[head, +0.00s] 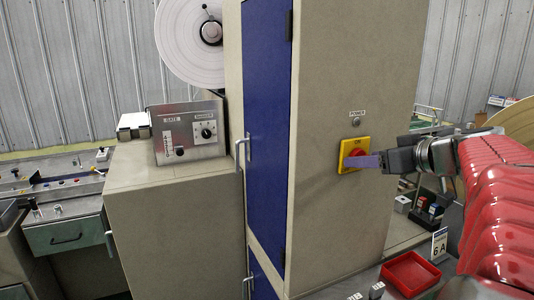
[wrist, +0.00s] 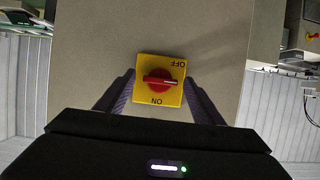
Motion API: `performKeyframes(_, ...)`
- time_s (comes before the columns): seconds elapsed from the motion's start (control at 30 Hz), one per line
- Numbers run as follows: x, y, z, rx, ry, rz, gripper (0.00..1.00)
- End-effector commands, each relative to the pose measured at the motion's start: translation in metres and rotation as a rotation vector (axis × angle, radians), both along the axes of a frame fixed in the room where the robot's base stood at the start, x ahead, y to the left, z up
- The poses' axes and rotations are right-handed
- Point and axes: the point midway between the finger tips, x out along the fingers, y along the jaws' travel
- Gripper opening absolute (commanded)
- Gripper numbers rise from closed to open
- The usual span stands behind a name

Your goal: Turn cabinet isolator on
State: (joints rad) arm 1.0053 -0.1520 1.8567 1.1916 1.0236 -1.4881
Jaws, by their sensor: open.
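The cabinet isolator is a yellow square plate (head: 343,167) with a red rotary knob (head: 357,153) on the beige cabinet side. In the wrist view, its yellow plate (wrist: 143,66) reads upside down, with OFF at the top and ON at the bottom. The red knob (wrist: 158,84) there has a white mark pointing right, roughly level. My gripper (head: 364,161) is in front of the isolator, partly covering it in the head view. In the wrist view, my gripper (wrist: 159,80) is open, one purple finger on each side of the knob. Contact with the knob cannot be told.
A round POWER lamp (head: 356,122) sits above the isolator. The cabinet (head: 346,235) has a blue door (head: 266,130) on its left. A red tray (head: 410,273) and a "6A" sign (head: 439,245) stand below my arm. A control box (head: 187,133) is at left.

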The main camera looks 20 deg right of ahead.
Motion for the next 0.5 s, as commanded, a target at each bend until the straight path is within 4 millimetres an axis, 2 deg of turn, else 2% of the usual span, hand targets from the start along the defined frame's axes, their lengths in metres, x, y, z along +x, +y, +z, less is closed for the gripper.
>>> performKeyframes(0.37, 0.0052, 0.0008, -0.0016, -0.001, -0.001, 0.001, 0.62)
performKeyframes(0.5, 0.0052, 0.0009, -0.0016, -0.001, -0.001, 0.001, 0.52)
